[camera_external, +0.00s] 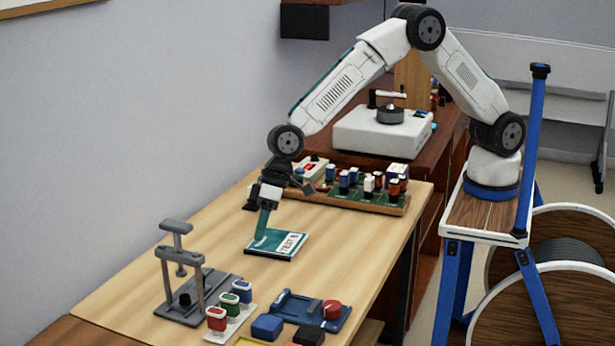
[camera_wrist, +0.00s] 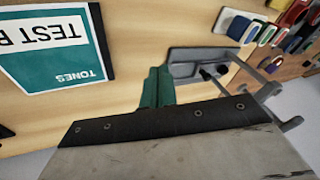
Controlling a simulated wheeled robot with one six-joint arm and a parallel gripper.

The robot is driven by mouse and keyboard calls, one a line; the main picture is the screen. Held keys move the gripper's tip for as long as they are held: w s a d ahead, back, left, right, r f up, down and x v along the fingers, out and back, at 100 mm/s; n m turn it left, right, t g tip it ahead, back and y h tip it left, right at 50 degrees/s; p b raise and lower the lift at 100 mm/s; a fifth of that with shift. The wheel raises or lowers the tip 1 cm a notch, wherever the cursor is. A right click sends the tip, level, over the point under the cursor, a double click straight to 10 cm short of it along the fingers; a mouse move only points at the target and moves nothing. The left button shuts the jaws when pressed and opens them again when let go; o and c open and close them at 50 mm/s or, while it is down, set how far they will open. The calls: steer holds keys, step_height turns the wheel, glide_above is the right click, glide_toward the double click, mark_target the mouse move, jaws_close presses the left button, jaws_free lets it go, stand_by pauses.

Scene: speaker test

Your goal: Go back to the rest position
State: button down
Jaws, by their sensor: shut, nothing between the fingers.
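My gripper (camera_external: 261,237) hangs from the bent arm over the wooden table, its teal fingers pointing down and shut with nothing between them. In the external view its tips overlap the left edge of a teal and white booklet (camera_external: 285,243) marked TEST. I cannot tell from that view whether they touch it. In the wrist view the shut fingers (camera_wrist: 155,86) stand to the right of the booklet (camera_wrist: 56,50), which reads TONES. The booklet lies flat on the table.
A grey press-like stand (camera_external: 182,275) is at the table's front left. Red, green and blue capped blocks (camera_external: 230,308) and a blue fixture (camera_external: 305,309) lie near it. A wooden tray (camera_external: 340,201) of coloured parts is behind the gripper. A white turntable box (camera_external: 375,138) stands further back.

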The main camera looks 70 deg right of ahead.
steer(key=s+d+r+g+h, duration=0.1)
steer(key=s+d+r, duration=0.35)
steer(key=d, duration=0.75)
steer(key=s+d+r+g+h, duration=0.15)
steer(key=s+d+r, duration=0.35)
steer(key=d, duration=0.7)
steer(key=s+d+r+h, duration=0.25)
steer(key=d+r, duration=0.35)
steer(key=d, duration=0.6)
steer(key=s+d+r+m+t, duration=0.1)
steer(key=s+d+r+m, duration=0.1)
steer(key=s+d, duration=0.6)
steer(key=s+d+r+m+t, duration=0.1)
steer(key=s+d+r+m, duration=0.1)
steer(key=s+d, duration=0.7)
steer(key=d+r, duration=0.1)
steer(key=d, duration=0.3)
steer(key=shift+r, duration=0.35)
